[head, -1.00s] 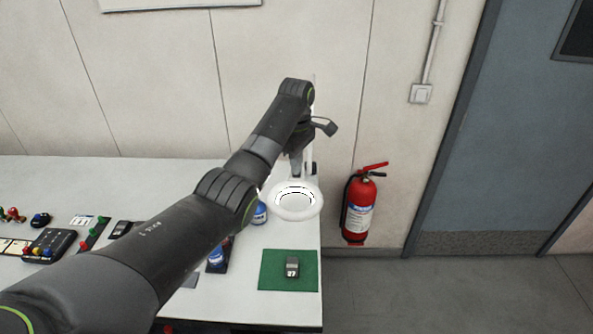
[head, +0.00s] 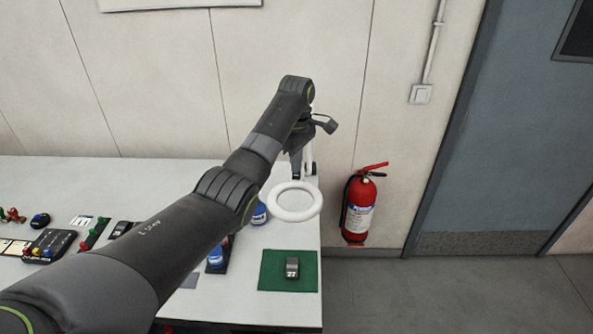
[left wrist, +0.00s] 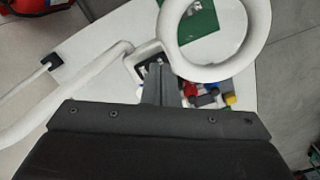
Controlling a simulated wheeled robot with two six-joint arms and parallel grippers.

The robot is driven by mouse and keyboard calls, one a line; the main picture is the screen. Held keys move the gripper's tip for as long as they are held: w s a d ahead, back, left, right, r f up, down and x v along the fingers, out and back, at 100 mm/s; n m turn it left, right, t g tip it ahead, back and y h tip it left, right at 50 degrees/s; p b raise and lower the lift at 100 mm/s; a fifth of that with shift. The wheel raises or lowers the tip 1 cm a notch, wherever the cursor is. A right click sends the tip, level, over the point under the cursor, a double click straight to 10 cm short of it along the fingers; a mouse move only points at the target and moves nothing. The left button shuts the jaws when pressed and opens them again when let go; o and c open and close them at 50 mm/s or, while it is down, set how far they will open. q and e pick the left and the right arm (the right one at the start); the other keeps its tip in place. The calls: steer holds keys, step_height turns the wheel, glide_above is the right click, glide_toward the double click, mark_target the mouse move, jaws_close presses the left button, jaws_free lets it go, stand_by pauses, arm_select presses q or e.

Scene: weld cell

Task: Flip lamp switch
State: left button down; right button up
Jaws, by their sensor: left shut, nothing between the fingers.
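The lamp has a white ring head (head: 273,201) over the right end of the table; it also shows in the left wrist view (left wrist: 170,35). The ring looks dull white and unlit, and the table shows through its middle. The lamp's white arm (left wrist: 95,75) runs in from the left in the left wrist view. My left gripper (head: 296,174) is shut and empty, pointing down just behind the ring. In the left wrist view its fingertips (left wrist: 155,68) are at the ring's mount. The switch cannot be made out clearly. My right gripper is out of view.
A green mat (head: 272,281) with a small dark block (head: 292,267) lies at the table's front right. Blue-labelled containers (head: 216,257) stand beside my arm. A control box (head: 50,243) is at the left. A red extinguisher (head: 359,212) hangs beyond the table's right edge.

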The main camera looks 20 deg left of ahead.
mark_target(296, 175)
arm_select(q)
steer(key=shift+r, duration=2.7)
steer(key=shift+s, duration=0.1)
steer(key=shift+f, duration=0.1)
